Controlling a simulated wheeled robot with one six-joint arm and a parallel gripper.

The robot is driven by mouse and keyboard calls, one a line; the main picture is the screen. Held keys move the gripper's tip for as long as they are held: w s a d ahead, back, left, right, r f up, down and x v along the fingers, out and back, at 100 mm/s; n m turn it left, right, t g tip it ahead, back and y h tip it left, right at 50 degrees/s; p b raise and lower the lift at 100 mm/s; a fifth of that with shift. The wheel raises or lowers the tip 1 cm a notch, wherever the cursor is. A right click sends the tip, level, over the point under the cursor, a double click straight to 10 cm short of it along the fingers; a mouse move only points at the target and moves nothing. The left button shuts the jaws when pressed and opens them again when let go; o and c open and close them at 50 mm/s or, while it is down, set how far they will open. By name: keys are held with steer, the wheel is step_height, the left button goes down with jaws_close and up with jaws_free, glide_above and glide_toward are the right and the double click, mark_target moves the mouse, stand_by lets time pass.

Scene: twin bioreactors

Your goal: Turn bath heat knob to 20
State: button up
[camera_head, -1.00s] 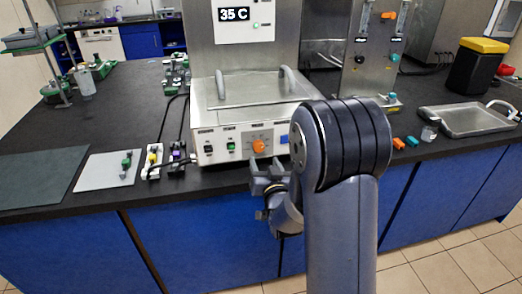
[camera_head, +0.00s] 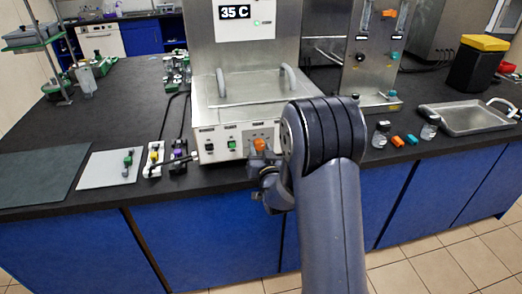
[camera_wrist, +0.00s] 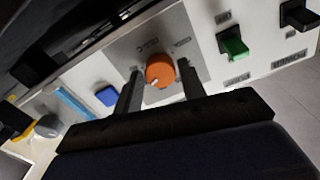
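The orange bath heat knob (camera_head: 259,145) is on the front panel of the steel bath (camera_head: 213,145), partly hidden by my gripper and arm in the head view. In the wrist view the knob (camera_wrist: 160,71) is round, with a pale pointer mark at its lower left. My gripper (camera_wrist: 160,78) is open, its fingers on either side of the knob with small gaps showing. In the head view my gripper (camera_head: 260,163) is right at the panel. The display (camera_head: 235,12) above the bath reads 35 C.
A green switch (camera_wrist: 233,44) and a black switch (camera_wrist: 298,15) are on the same panel, with a blue button (camera_wrist: 107,96) on the knob's other side. Small jars (camera_head: 380,135) and orange and green pieces (camera_head: 398,141) lie on the bench right of my arm.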

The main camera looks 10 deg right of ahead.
steer(key=c, duration=0.6)
